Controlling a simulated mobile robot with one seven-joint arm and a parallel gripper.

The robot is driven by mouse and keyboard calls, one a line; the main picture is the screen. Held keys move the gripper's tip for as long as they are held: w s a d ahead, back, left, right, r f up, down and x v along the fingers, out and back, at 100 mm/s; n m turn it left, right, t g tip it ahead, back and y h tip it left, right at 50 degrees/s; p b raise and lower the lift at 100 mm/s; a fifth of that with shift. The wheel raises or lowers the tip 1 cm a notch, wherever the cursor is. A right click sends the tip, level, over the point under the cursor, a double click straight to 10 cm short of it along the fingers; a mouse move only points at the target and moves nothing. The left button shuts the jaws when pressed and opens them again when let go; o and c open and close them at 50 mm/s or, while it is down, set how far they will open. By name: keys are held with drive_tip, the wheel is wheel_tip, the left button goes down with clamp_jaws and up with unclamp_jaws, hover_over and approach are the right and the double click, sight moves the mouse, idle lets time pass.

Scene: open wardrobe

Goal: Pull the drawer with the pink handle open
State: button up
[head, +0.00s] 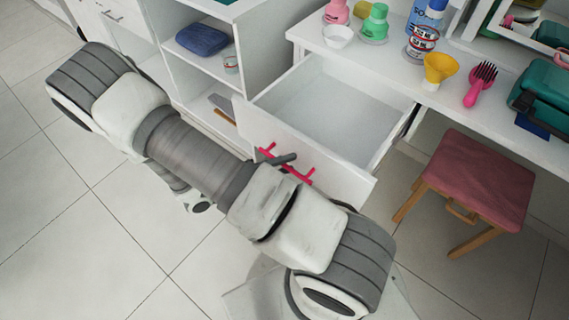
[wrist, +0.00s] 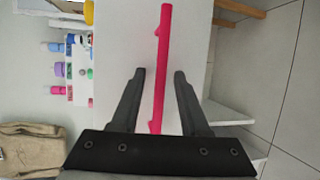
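The white drawer (head: 343,181) under the vanity top is pulled well out and its inside is empty. Its pink bar handle (head: 304,178) is on the front panel, partly covered by my gripper (head: 288,158) in the head view. In the wrist view, the pink handle (wrist: 162,60) runs between the two dark fingers of my gripper (wrist: 159,72). The fingers are apart, with a visible gap on each side of the bar, so the gripper is open around or just in front of the handle. I cannot tell the exact depth.
A pink-topped stool (head: 482,178) stands right of the drawer. Bottles, a yellow funnel-shaped item (head: 438,68) and a pink brush (head: 479,84) sit on the vanity top. Open shelves with a folded blue cloth (head: 202,40) are at left. Tiled floor is clear at lower left.

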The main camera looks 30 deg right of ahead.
drive_tip(key=a+r+p, duration=0.3)
drive_tip(key=a, duration=1.4)
drive_tip(key=shift+r, duration=0.15)
drive_tip(key=s+d+r+t+y, duration=0.25)
drive_tip(key=r+y, duration=0.25)
drive_tip(key=r, duration=0.5)
drive_tip(key=s+d+r+m+t+y, duration=0.15)
drive_tip(key=d+r+y, duration=0.35)
drive_tip(key=r, duration=0.5)
drive_tip(key=s+d+r+n+t+y, duration=0.1)
drive_tip(key=s+d+r+y, duration=0.15)
drive_tip(key=r+y, duration=0.55)
wheel_tip(320, 180, up, 21)
drive_tip(key=h+p, duration=0.2)
drive_tip(key=p, duration=1.6)
drive_tip(key=shift+s+a+f+t, duration=0.2)
drive_tip(key=shift+s+a+t, duration=0.15)
drive_tip(key=shift+a, duration=0.1)
